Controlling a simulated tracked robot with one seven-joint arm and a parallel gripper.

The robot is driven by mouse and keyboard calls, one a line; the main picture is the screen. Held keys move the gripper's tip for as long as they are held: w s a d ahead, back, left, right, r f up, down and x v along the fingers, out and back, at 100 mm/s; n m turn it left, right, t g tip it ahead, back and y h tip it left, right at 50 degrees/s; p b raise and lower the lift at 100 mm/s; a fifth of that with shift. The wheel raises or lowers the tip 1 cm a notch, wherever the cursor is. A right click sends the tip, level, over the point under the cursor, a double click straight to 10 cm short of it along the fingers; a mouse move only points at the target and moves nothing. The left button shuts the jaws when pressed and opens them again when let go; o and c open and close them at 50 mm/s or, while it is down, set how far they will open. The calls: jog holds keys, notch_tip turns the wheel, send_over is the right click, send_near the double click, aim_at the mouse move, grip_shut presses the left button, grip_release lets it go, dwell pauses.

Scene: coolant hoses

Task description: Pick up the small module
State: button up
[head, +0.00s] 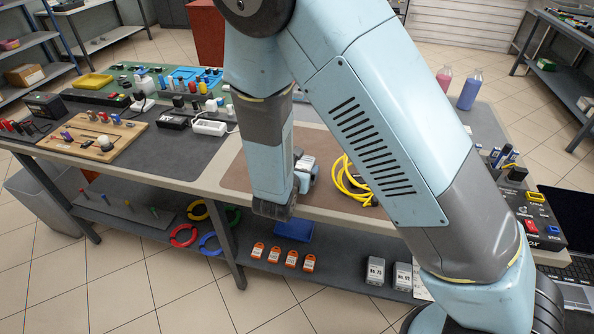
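No single object is clearly recognisable as the small module. Two small grey labelled blocks stand on the lower shelf, a left grey block (375,272) and a right grey block (403,277). My gripper (273,210) points down at the front edge of the table, to the left of both blocks and higher than them. Its fingers are dark and small, and my arm covers part of the wrist, so I cannot tell whether they are open or shut. My arm also hides much of the middle of the table.
The table (225,165) carries a coiled yellow hose (349,186), a wooden board (92,136) and a black panel (532,216) with a red switch. Floor in front is clear.

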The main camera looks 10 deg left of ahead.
jog(key=c, duration=1)
jog(key=shift+c, duration=0.2)
